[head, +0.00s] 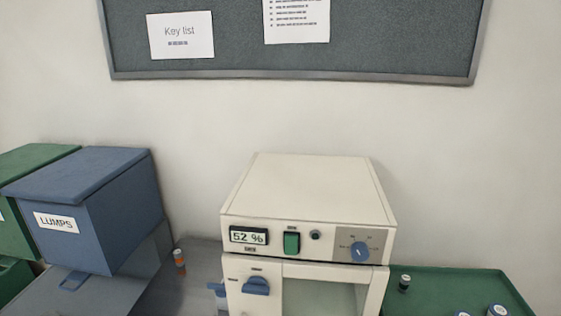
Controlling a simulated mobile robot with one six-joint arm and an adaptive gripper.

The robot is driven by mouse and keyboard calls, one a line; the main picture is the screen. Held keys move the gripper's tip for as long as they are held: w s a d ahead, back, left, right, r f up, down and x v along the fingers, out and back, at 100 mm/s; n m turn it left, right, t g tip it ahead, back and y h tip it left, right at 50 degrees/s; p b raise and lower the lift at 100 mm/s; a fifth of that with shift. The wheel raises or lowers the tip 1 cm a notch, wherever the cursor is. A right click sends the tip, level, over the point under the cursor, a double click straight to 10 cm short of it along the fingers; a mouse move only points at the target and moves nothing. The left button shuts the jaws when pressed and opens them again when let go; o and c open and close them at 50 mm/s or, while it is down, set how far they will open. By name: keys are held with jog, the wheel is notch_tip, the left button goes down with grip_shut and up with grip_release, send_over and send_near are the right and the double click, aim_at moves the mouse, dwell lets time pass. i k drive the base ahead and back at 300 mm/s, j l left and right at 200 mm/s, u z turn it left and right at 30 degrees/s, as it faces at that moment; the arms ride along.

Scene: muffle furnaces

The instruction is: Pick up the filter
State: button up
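I cannot make out anything that is clearly a filter in the head view. My gripper is not in view. A small dark vial-like piece (405,283) stands on the green tray (450,281) at the lower right. Two round blue-and-white items, one of them at the right (497,311), are cut off by the bottom edge. A small orange and dark bottle (179,262) stands on the grey surface left of the white device.
The white device (305,196) has a "52 %" display, a green switch (291,243), a blue knob (360,251) and a glass-fronted door. A blue bin marked LUMPS (115,200) and a green bin (25,175) stand at left. A grey board (380,40) hangs above.

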aim_at(178, 257)
jog(key=k+j+u, duration=0.2)
jog(key=j, duration=0.35)
jog(key=j+u, duration=0.2)
jog(key=j, duration=0.4)
jog(key=i+j+z, duration=0.15)
jog(key=z, duration=0.2)
jog(key=i+j+z, duration=0.1)
jog(key=j+z, duration=0.25)
jog(key=i+j+z, duration=0.1)
jog(key=j+z, duration=0.75)
jog(key=j, duration=1)
jog(key=k+j, duration=0.15)
jog(key=j, duration=0.9)
jog(key=i+z, duration=0.05)
